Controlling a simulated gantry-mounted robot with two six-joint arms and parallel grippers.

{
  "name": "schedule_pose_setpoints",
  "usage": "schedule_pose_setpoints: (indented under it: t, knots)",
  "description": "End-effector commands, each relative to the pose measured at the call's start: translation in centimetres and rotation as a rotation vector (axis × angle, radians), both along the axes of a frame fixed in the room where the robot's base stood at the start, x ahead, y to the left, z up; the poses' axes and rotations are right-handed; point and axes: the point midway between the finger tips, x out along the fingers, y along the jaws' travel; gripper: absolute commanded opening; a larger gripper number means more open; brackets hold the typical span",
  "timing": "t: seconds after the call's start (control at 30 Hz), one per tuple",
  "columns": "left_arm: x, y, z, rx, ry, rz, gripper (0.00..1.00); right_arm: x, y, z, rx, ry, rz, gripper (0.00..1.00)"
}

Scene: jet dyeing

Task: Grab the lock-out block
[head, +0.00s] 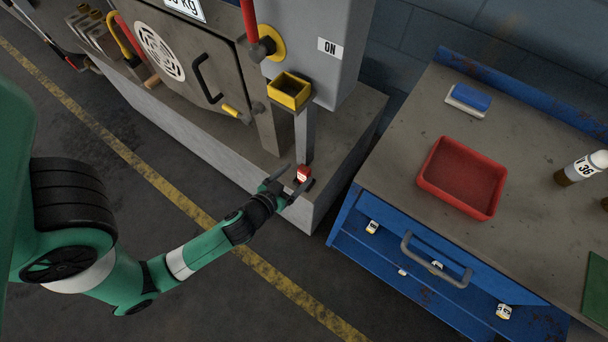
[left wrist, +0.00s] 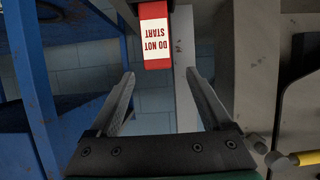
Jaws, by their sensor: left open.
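The lock-out block (head: 303,174) is a small red block with a white label, by the grey post below the yellow box. In the left wrist view the block (left wrist: 155,36) shows its "DO NOT START" label upside down, near the top middle. My left gripper (head: 289,184) is at the block, its fingers pointing toward it. In the left wrist view the open fingers (left wrist: 160,82) are on either side of the picture's middle, with the block seen beyond and between their tips and no finger visibly touching it. My right gripper is not in view.
A yellow box (head: 289,90) sits on the post above the block. The machine door (head: 180,50) with its handle is to the left.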

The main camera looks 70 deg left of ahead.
Motion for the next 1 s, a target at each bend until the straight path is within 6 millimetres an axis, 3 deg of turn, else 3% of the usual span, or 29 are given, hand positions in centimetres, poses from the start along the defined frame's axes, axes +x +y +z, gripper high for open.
schedule_pose_setpoints:
  t: [0.17,0.3,0.53,1.0]
  knots:
    - [2.1,1.3,-1.9,-0.001,-0.004,0.003,0.82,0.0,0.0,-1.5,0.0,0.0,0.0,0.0]
    - [3.5,2.2,-2.4,-0.001,-0.001,0.002,0.82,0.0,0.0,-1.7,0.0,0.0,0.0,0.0]
    - [3.7,2.3,-2.3,0.0,0.0,-0.001,0.82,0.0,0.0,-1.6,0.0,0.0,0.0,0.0]
    - [3.7,2.3,-2.4,0.0,0.0,-0.001,0.0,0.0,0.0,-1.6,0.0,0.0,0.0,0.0]
